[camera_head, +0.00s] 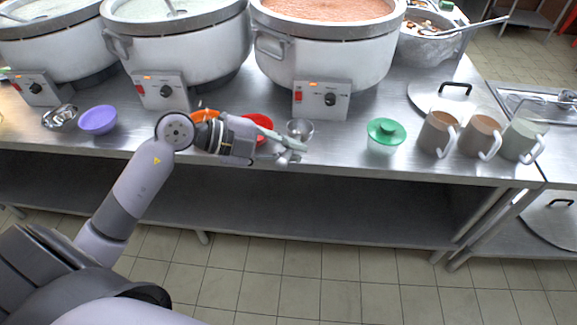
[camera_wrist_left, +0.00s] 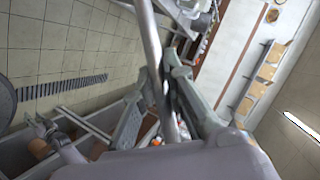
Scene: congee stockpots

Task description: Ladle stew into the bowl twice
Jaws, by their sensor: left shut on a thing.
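My left gripper (camera_head: 290,148) is low over the front of the counter, beside the red bowl (camera_head: 258,127). In the left wrist view, its fingers (camera_wrist_left: 160,100) are shut on a thin metal rod (camera_wrist_left: 152,50), which looks like the ladle's handle. A small shiny metal cup shape (camera_head: 300,128) shows just beyond the fingers; I cannot tell if it is the ladle's head or a separate bowl. The stockpot (camera_head: 325,55) behind holds orange-red stew (camera_head: 325,8). An orange bowl (camera_head: 205,115) is partly hidden by my left arm.
Two stockpots (camera_head: 180,52) with pale contents stand at left. A purple bowl (camera_head: 98,119) and metal bowls (camera_head: 60,118) sit at the front left. The floor in front is clear.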

